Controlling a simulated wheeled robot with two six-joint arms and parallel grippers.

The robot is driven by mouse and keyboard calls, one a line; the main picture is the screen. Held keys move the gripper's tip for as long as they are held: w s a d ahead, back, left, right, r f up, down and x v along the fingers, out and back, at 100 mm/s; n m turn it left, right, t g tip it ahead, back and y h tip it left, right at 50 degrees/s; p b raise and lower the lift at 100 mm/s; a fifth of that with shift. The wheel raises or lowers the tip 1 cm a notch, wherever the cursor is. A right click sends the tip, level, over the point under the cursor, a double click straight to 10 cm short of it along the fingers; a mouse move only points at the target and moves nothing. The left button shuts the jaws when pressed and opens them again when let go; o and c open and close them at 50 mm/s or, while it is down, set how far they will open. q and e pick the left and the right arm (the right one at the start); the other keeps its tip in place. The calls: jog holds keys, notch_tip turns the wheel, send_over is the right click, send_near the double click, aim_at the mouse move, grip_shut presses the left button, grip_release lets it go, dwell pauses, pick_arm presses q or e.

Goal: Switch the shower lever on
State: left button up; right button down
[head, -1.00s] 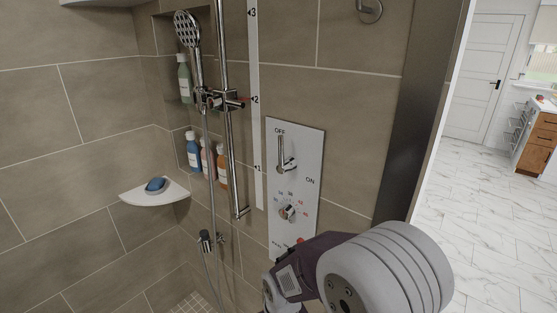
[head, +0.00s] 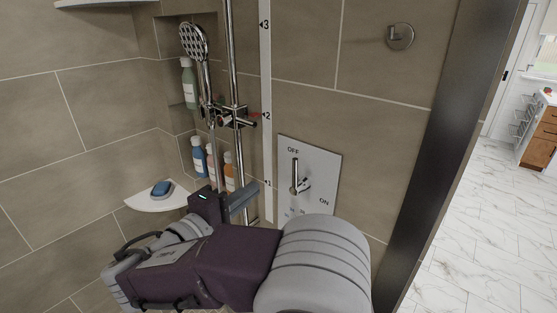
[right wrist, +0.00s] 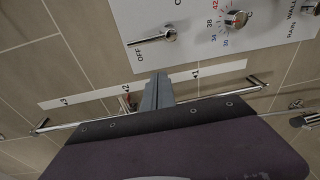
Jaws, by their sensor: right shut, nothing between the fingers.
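The chrome shower lever (head: 295,176) is on a white control panel (head: 327,172) on the tiled wall. Its handle points up, towards the OFF mark; the ON mark is at the panel's lower right. In the right wrist view the lever (right wrist: 150,39) lies sideways, its handle pointing to OFF. My right gripper (head: 254,190) is left of the panel, its fingers shut and empty. In the right wrist view its fingertips (right wrist: 158,78) are below the lever and apart from it. My arm hides the panel's lower part in the head view. My left gripper is out of view.
A chrome riser rail (head: 231,70) with a hand shower (head: 193,42) stands left of the panel, close to my right gripper. Bottles (head: 198,155) fill a niche, and a corner shelf (head: 150,203) holds a blue soap. A dark wall edge (head: 430,150) is on the right.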

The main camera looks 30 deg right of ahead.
jog(key=shift+w+a+r, duration=0.1)
jog(key=shift+a+r, duration=0.15)
jog(key=shift+r, duration=0.25)
jog(key=shift+w+a+r, duration=0.1)
jog(key=shift+a+r, duration=0.1)
jog(key=shift+r, duration=0.3)
jog(key=shift+h, duration=0.3)
jog(key=p+x, duration=0.3)
jog(key=x, duration=0.7)
jog(key=shift+d+r, duration=0.2)
jog(key=shift+d, duration=0.05)
jog(key=s, duration=0.4)
jog(key=shift+d+f+p, duration=0.15)
jog(key=shift+f+p, duration=0.05)
jog(key=shift+p, duration=0.2)
jog(key=shift+w, duration=0.1)
